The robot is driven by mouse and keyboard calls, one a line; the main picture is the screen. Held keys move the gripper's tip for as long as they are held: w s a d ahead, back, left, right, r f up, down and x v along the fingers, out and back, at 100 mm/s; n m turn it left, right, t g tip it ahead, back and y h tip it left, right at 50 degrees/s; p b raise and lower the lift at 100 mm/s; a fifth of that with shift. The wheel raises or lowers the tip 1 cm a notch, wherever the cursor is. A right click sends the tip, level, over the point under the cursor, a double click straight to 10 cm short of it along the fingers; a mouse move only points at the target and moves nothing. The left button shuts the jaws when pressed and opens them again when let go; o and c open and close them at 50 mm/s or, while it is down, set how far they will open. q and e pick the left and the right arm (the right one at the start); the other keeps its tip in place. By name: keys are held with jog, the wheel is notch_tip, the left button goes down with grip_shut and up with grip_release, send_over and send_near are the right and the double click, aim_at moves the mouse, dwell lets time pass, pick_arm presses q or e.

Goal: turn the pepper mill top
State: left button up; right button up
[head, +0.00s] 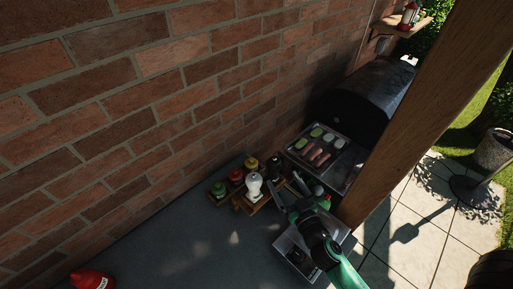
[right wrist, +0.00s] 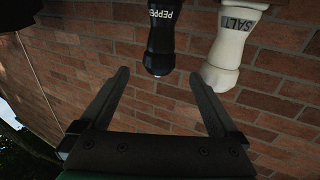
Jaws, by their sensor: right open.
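The black pepper mill (head: 274,165) stands at the right end of a row of condiments by the brick wall. In the right wrist view the pepper mill (right wrist: 162,40) appears upside down, with a white "PEPPER" label. The white salt mill (head: 254,186) stands beside it and also shows in the right wrist view (right wrist: 231,48). My right gripper (head: 287,187) is open and close to the pepper mill. In the right wrist view its fingers (right wrist: 160,75) are spread, with the mill's rounded end showing in the gap between the tips. I see no contact. My left gripper is out of view.
A wooden holder (head: 257,209) carries the mills and several bottles, including green-topped (head: 218,189) and red-topped (head: 236,177) ones. A grill (head: 345,172) with food is behind right. A wooden post (head: 420,100) rises at right. The dark counter (head: 170,250) is clear at front left, except a red container (head: 92,280).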

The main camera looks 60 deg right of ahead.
aim_at(274, 163)
jog(key=shift+r, duration=0.1)
jog(key=p+x, duration=0.1)
jog(key=x, duration=1)
jog(key=shift+d+p, duration=0.15)
jog(key=shift+p, duration=0.2)
jog(key=shift+c, duration=0.2)
jog(key=c, duration=1.3)
jog(key=f+m+h+b, duration=0.1)
jog(key=b, duration=0.2)
jog(key=shift+g+b, duration=0.35)
jog(key=shift+g, duration=0.05)
jog(key=shift+c, duration=0.2)
jog(key=shift+d+r+m+g+h+b, duration=0.15)
jog(key=shift+r+m+g+h+b, duration=0.1)
jog(key=shift+m+g+h+b, duration=0.25)
jog(key=shift+s+r, duration=0.1)
jog(key=shift+r, duration=0.15)
